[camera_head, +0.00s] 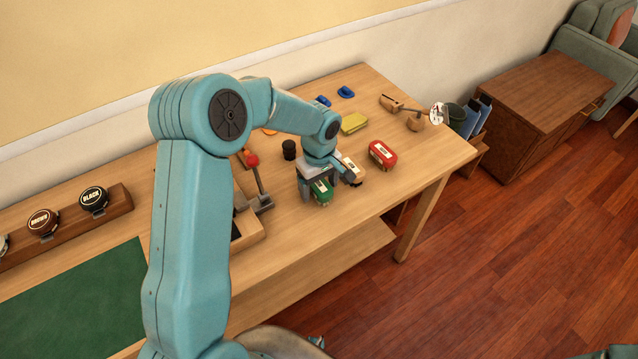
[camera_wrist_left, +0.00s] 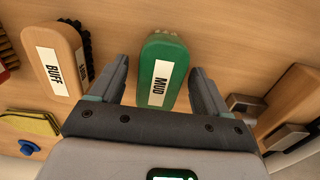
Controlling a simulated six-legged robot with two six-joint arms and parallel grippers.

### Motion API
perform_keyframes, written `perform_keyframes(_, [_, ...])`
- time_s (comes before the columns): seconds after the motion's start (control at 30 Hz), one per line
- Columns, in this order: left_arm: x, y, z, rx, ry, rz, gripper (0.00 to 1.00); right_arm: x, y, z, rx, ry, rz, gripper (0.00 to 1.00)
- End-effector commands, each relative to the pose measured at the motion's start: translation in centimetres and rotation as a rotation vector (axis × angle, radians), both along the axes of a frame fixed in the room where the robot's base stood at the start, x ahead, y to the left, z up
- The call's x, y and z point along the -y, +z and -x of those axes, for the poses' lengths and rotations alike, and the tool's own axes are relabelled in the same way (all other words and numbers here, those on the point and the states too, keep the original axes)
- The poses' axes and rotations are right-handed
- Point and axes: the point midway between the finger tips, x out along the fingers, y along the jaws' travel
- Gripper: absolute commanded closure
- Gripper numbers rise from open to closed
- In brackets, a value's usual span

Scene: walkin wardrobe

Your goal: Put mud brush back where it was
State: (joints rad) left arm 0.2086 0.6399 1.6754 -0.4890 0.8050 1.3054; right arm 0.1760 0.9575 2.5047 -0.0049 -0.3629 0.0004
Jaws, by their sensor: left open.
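The mud brush (camera_head: 321,192) is a green-backed block with a white label reading MUD, resting on the wooden table. In the left wrist view the brush (camera_wrist_left: 163,72) sits between the two fingers of my left gripper (camera_wrist_left: 161,85). A gap shows on both sides, so the fingers are open and not clamped on it. In the head view my left gripper (camera_head: 328,184) is low over the table, pointing down around the brush and partly hiding it. My right gripper does not show.
The wooden buff brush (camera_head: 354,172) stands close beside the mud brush. A red brush (camera_head: 382,153), yellow cloth (camera_head: 354,123) and black cylinder (camera_head: 289,149) are nearby. A wooden tray edge (camera_head: 248,238) lies left. The table's front right is clear.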

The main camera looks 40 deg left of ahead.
Motion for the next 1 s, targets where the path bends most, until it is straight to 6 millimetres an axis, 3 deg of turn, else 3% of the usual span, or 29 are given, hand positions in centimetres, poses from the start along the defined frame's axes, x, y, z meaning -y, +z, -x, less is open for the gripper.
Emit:
perform_keyframes(0.17, [0.0, 1.0, -0.1, 0.004, 0.001, -0.001, 0.24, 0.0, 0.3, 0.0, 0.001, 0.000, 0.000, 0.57])
perform_keyframes(0.6, [0.0, 10.5, 0.0, 0.004, 0.000, -0.001, 0.24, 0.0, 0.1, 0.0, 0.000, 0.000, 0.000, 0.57])
perform_keyframes(0.8, [0.1, 12.2, 0.1, 0.001, 0.000, 0.000, 0.24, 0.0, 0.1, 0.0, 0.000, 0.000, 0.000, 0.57])
perform_keyframes(1.0, [0.1, 12.4, 0.1, 0.000, 0.000, 0.000, 0.24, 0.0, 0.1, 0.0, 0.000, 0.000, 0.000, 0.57])
